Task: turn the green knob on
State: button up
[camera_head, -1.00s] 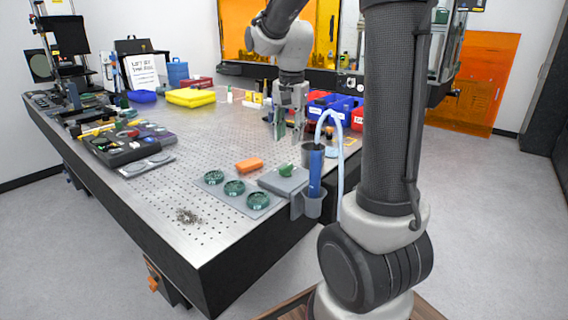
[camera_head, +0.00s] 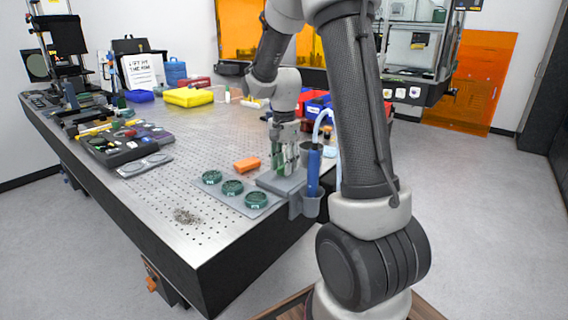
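The grey box (camera_head: 268,181) that carries the green knob sits at the near right edge of the perforated table. My gripper (camera_head: 284,166) points down at this box, its fingertips low over the top where the knob is. The fingers are apart, with some green showing about them. The knob itself is mostly hidden by the fingers. I cannot tell whether they touch or grip it, or which way it is turned.
Close by are a blue cylinder in a grey holder (camera_head: 312,205) with a pale hose, an orange block (camera_head: 247,164) and a plate with green round pieces (camera_head: 233,187). Small metal bits (camera_head: 185,216) lie near the front edge. The table's middle (camera_head: 200,140) is clear.

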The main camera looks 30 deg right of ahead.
grip_shut()
jog(key=shift+n, duration=0.4)
jog(key=n, duration=0.3)
jog(key=shift+n, duration=0.4)
jog(key=n, duration=1.3)
jog(key=shift+n, duration=0.3)
